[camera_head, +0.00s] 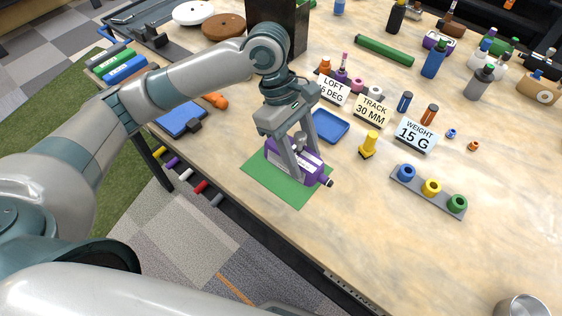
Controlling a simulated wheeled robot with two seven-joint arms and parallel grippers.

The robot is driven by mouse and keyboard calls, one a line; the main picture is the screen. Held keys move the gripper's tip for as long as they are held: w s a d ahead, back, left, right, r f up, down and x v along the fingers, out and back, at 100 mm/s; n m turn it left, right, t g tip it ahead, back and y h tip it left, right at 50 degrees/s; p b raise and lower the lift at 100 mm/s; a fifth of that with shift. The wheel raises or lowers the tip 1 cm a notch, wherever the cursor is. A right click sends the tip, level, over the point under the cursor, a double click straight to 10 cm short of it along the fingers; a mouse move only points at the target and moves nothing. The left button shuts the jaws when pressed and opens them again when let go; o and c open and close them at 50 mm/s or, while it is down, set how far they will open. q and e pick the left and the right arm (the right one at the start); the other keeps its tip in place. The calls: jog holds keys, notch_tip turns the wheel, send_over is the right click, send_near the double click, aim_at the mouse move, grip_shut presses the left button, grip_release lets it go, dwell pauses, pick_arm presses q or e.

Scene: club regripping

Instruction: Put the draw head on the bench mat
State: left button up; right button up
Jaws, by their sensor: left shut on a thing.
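The bench mat (262,183) is a flat green sheet near the front edge of the bench. A purple block-like club head (314,171) with a pale label strip and a dark tip at its right end is at the mat; I take it to be the draw head. My left gripper (298,172) points down and is shut on the purple head, with its fingers covering part of it. The head is over the mat, its right end near the mat's right edge. I cannot tell whether it touches the mat. My right gripper is not in view.
A blue tray (328,127) lies just behind the mat. Signs reading loft, track (371,111) and weight (416,134) stand behind it. A yellow piece (369,145) and a grey rack (407,186) with coloured rings are to the right. The front right of the bench is mostly clear.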

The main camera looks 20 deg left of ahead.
pick_arm(q)
jog(key=a, duration=0.1)
jog(key=a+f, duration=0.1)
jog(key=a, duration=0.1)
jog(key=a+f, duration=0.1)
jog(key=shift+w+a+f, duration=0.15)
jog(key=shift+w+f, duration=0.1)
jog(key=shift+a+f, duration=0.25)
jog(key=shift+a, duration=0.1)
jog(key=shift+w, duration=0.1)
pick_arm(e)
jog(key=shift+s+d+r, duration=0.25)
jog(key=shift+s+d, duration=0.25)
pick_arm(q)
jog(key=shift+f+p, duration=0.1)
jog(key=shift+p, duration=0.2)
jog(key=shift+f+p, duration=0.3)
jog(key=shift+f, duration=1.65)
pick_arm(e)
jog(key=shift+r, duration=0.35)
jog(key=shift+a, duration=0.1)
pick_arm(q)
jog(key=o, duration=1.1)
jog(key=shift+f, duration=0.1)
jog(key=shift+o, duration=0.2)
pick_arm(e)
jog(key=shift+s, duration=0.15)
